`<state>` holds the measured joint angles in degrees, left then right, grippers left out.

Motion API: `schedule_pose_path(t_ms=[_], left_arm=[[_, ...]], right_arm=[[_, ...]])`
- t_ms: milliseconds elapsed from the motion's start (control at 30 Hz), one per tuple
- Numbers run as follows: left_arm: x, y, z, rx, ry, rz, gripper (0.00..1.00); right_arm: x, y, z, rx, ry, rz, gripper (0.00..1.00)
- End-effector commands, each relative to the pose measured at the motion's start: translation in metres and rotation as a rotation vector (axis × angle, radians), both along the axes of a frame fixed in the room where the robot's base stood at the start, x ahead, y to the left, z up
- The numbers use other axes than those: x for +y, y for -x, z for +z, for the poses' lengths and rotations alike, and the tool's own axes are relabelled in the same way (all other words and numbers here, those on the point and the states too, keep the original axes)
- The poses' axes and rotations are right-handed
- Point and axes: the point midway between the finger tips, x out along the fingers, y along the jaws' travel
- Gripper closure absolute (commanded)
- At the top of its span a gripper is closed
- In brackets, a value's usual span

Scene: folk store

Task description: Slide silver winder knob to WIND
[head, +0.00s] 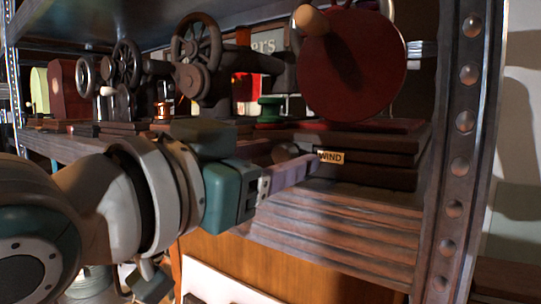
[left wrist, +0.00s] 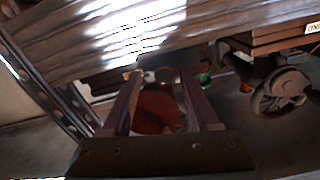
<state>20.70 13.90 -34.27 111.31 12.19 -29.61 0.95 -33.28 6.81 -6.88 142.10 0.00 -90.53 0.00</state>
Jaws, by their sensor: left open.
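The WIND label (head: 331,157) is a small tan plate on the front of a dark stepped wooden base (head: 375,173). A round greyish knob (head: 287,152), which looks like the silver winder knob, shows just left of the label, partly hidden by my gripper. My left gripper (head: 312,166) reaches in from the left, its fingers ending close to the label and knob; I cannot tell whether they touch. In the left wrist view the two fingers (left wrist: 148,80) stand apart with a gap between them.
A large red disc (head: 352,65) with a wooden handle (head: 312,18) stands on the base. Dark machines with handwheels (head: 197,45) and a green spool (head: 270,108) stand to the left. A riveted metal post (head: 459,165) rises at the right. The wooden shelf front (head: 330,225) lies below.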

Motion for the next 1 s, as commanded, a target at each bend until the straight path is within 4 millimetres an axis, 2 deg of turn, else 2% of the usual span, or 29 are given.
schedule_pose_path(t_ms=[133, 233, 633, 800, 1000], left_arm=[[0.003, 0.002, -0.001, 0.001, -0.002, 0.002, 0.39], [0.01, 0.011, -0.001, 0.002, -0.002, 0.002, 0.39], [0.052, 0.07, -0.002, 0.002, -0.002, 0.001, 0.39], [0.058, 0.08, 0.0, 0.0, -0.001, -0.001, 0.39], [0.059, 0.08, 0.0, 0.0, 0.0, -0.001, 0.39]], right_arm=[[0.0, 0.0, 0.0, -0.001, -0.001, -0.001, 0.55], [0.0, 0.0, 0.0, -0.001, -0.001, -0.001, 0.55], [0.001, 0.0, -0.004, -0.001, -0.001, -0.001, 0.55], [0.0, 0.0, -0.004, -0.001, -0.001, -0.001, 0.55], [0.0, 0.0, -0.004, -0.001, 0.0, 0.0, 0.55]])
